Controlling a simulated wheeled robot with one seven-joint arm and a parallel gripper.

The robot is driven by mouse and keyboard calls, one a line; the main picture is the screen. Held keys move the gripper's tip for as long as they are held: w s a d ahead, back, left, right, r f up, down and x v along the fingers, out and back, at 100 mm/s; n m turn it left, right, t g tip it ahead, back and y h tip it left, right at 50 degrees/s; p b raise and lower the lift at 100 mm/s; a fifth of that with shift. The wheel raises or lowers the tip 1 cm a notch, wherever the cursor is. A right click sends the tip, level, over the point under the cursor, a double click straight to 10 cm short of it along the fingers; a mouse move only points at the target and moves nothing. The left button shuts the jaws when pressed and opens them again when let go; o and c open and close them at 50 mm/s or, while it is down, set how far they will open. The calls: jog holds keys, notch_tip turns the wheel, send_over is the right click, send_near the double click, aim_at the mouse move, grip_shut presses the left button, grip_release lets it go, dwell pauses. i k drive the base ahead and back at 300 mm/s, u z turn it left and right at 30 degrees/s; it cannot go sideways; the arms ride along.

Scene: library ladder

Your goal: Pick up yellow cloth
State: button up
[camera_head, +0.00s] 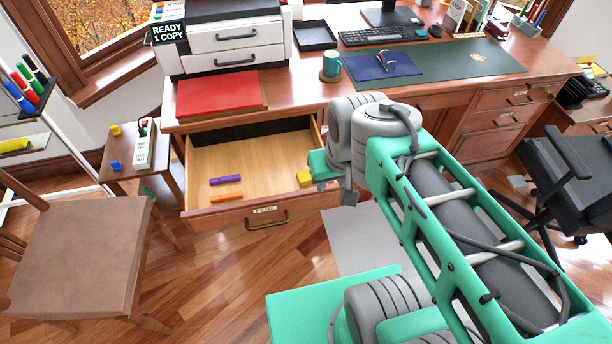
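A flat yellow piece (13,145), which looks like a folded cloth, lies on the tray of the white stand at the far left edge. A small yellow object (304,178) is in the open drawer at its right side, partly hidden by my arm; I cannot tell whether it is cloth. My gripper (347,194) is at the drawer's right front corner, far to the right of the flat yellow piece. It is mostly hidden behind my wrist, so its fingers and anything in them are unclear.
The open drawer (213,163) also holds a purple marker (225,180) and an orange marker (226,197). A brown chair (82,253) and a small side table (172,166) stand left of it. An office chair (575,185) is at right. Wooden floor shows between the brown chair and my base.

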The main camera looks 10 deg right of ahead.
aim_at(304, 178)
jog(key=u, duration=0.05)
jog(key=k, duration=0.45)
jog(key=u, duration=1)
jog(key=i, duration=1.6)
jog(key=z, duration=0.65)
